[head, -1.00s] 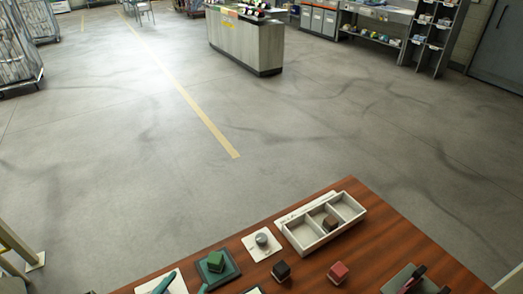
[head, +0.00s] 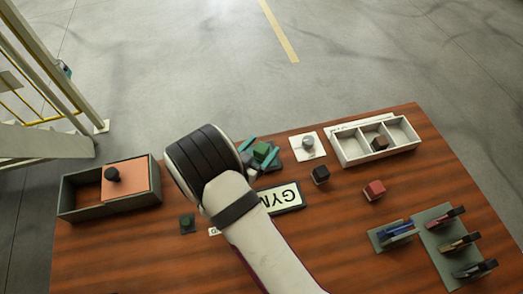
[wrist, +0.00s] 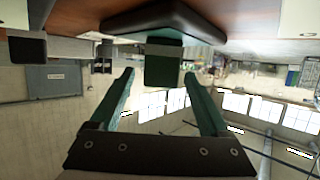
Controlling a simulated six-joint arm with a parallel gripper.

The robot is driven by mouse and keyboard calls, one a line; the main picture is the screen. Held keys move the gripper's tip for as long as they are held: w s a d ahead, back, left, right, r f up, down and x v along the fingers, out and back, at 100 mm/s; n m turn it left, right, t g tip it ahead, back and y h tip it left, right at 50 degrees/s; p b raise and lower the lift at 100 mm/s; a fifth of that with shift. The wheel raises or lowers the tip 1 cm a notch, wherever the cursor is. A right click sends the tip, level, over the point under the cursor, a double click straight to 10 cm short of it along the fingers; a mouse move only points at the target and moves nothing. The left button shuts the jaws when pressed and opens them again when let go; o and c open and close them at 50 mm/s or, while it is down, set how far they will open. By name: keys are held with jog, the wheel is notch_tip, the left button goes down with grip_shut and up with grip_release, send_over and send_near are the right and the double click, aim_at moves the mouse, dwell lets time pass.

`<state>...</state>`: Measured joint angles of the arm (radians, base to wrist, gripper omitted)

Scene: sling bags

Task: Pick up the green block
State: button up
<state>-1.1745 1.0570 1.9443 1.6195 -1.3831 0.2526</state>
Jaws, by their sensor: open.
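The green block (head: 261,149) stands on a dark green pad (head: 274,164) near the table's far edge. In the wrist view the block (wrist: 163,66) appears upside down, below the dark pad (wrist: 165,22). My gripper (head: 259,151) is open at the block, with one teal finger on each side in the head view. In the wrist view my gripper's fingertips (wrist: 160,73) lie left and right of the block, with a gap visible on both sides. The gripper's body hides part of the pad and table.
A dark block (head: 320,175) and a red block (head: 374,190) stand to the right. A white three-part tray (head: 347,152) holds a brown block (head: 379,143). A box (head: 75,197) with an orange lid is left, a lettered sign (head: 281,197) close by, and clamp-like tools (head: 460,240) far right.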

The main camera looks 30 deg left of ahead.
jog(key=shift+w+f, duration=0.1)
jog(key=shift+w, duration=0.1)
grip_shut()
dwell(0.3)
